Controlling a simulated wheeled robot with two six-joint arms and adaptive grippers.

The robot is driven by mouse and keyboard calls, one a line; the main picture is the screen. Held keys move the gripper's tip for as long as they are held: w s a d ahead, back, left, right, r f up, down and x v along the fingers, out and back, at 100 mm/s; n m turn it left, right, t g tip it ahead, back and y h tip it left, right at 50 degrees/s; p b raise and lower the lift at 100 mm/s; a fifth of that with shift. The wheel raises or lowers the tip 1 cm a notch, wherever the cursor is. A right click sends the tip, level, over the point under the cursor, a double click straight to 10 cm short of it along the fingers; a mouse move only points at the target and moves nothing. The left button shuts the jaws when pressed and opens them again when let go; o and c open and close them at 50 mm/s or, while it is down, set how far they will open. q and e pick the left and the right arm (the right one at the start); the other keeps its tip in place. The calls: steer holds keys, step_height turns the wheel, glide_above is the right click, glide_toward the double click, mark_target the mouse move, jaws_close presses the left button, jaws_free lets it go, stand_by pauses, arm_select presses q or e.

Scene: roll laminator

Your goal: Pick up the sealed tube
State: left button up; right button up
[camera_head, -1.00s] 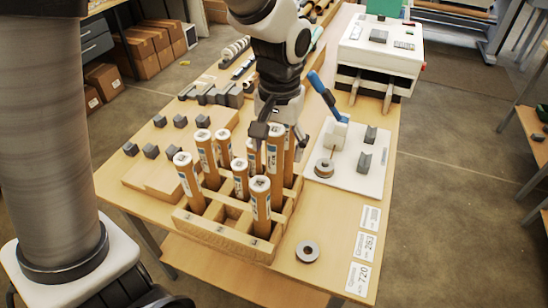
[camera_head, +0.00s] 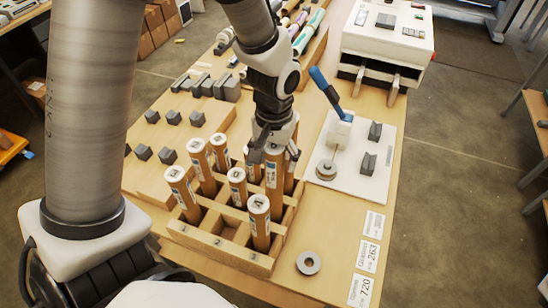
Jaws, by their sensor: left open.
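Several brown cardboard tubes with pale ends stand upright in a wooden rack (camera_head: 222,245); a front tube (camera_head: 260,225) and a left tube (camera_head: 184,195) show clearly. I cannot tell from the view which tube is sealed. My left gripper (camera_head: 273,155) points down at the rack's back right. Its jaws are open, with one finger on each side of the upper part of a tube (camera_head: 272,178). Whether the fingers touch it is unclear. The gripper hides this tube's top and partly covers neighbouring tubes. My right gripper is not in view.
A white board (camera_head: 352,165) with a blue-handled tool (camera_head: 325,90) stands close right of the gripper. A white machine (camera_head: 388,45) is behind it. A grey ring (camera_head: 308,263) and label cards (camera_head: 367,256) lie at front right. Grey blocks (camera_head: 168,156) sit at left.

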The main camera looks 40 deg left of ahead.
arm_select(q)
steer(key=shift+s+d+r, duration=0.15)
steer(key=shift+d, duration=0.05)
steer(key=shift+s+d+r, duration=0.1)
steer(key=shift+s+d, duration=0.05)
steer(key=shift+s, duration=0.05)
steer(key=c, duration=0.5)
steer(key=shift+s+d, duration=0.1)
steer(key=shift+s, duration=0.05)
jaws_close()
steer(key=shift+w+r, duration=0.2)
steer(key=shift+r, duration=0.1)
steer(key=r+b, duration=0.1)
steer(key=r, duration=0.2)
steer(key=r+b, duration=0.1)
steer(key=r, duration=0.3)
steer(key=shift+w+a+r, duration=0.1)
steer(key=shift+a+r, duration=0.1)
steer(key=shift+r, duration=0.05)
steer(key=r, duration=0.2)
steer(key=r+p, duration=0.1)
steer(key=shift+s+r+p, duration=0.2)
steer(key=shift+r+p, duration=0.1)
steer(key=shift+r, duration=0.05)
steer(key=shift+w, duration=0.1)
steer(key=shift+f, duration=0.15)
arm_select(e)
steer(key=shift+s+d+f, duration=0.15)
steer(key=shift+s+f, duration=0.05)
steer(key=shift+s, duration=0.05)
